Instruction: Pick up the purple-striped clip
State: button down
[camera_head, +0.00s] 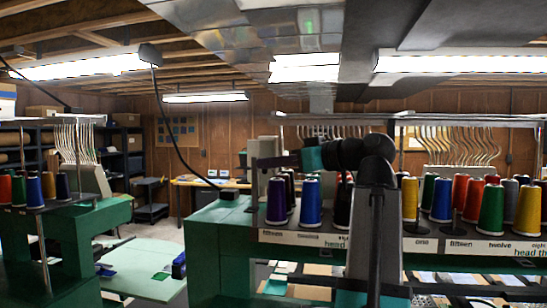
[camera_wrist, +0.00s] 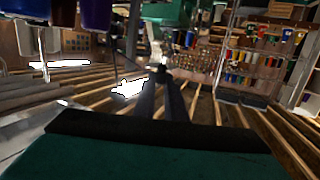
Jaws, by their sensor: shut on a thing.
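My gripper (camera_head: 275,161) points left in the head view, beside a beige upright part of the green embroidery machine and just above its purple and blue thread cones. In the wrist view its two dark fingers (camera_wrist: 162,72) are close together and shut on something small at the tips. The held thing is too small and dark to identify. I cannot make out purple stripes or a clip in either view.
A purple cone (camera_head: 276,202) and a blue cone (camera_head: 311,202) stand below my gripper. More cones, such as a green one (camera_head: 491,210), line the rack at right. Another green machine (camera_head: 85,235) stands at left. An aisle with a pale green table (camera_head: 140,262) lies between.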

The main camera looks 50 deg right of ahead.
jog(key=shift+s+a+r+p, duration=0.1)
jog(key=shift+s+a+p, duration=0.25)
jog(key=shift+a+p, duration=0.25)
jog(key=shift+s+a+r+p, duration=0.1)
jog(key=shift+s+a+p, duration=0.2)
jog(key=shift+a+p, duration=0.3)
jog(key=shift+d+f, duration=0.1)
notch_tip(320, 180, down, 4)
jog(key=b, duration=0.4)
jog(key=shift+d, duration=0.1)
dwell(0.4)
